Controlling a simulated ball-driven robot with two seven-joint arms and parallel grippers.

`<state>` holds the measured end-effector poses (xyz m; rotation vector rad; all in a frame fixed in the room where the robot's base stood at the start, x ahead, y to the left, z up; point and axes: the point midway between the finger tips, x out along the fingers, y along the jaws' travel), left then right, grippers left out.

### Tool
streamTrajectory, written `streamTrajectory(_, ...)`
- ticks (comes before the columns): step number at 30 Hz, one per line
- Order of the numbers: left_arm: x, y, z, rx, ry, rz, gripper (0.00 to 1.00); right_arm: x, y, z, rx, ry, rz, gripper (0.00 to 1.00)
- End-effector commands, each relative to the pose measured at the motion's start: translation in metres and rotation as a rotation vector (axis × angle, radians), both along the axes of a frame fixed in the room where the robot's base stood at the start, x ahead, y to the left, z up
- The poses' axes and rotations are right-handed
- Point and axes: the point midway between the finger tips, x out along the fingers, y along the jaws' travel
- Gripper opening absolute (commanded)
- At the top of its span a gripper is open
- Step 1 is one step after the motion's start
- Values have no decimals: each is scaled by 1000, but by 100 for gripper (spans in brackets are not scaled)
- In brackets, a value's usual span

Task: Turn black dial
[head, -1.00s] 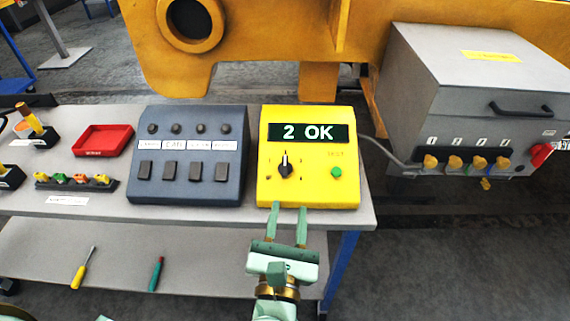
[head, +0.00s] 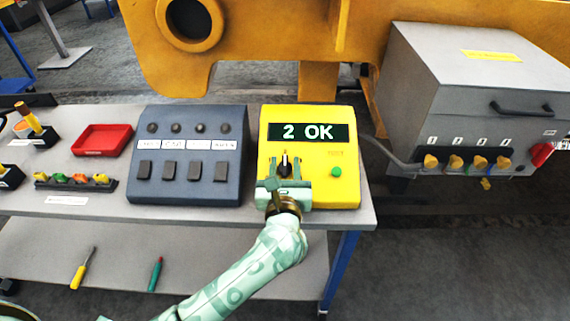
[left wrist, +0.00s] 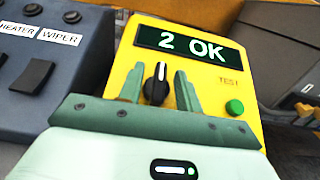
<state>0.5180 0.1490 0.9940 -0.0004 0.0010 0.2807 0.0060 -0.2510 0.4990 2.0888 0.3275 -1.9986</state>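The black dial (head: 285,163) with a white pointer line sits on the front of the yellow box (head: 346,192). Gaps show between the dial and both fingers, so the gripper is open. My right gripper is not in view.
A green button (head: 336,171) is right of the dial. A dark blue switch box (head: 188,190) stands to the left, with a red tray (head: 103,140) beyond it. A grey cabinet (head: 470,100) with yellow knobs is at right. The bench front edge (head: 230,219) is clear.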

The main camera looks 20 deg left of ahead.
Motion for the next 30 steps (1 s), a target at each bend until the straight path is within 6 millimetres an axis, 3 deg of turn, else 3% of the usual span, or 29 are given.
streamTrajectory(11,8,2,0,-1,0,0,35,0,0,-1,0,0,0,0)
streamTrajectory(15,8,2,0,0,0,0,0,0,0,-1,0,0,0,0)
streamTrajectory(30,6,3,-2,29,17,-55,0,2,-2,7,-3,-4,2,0)
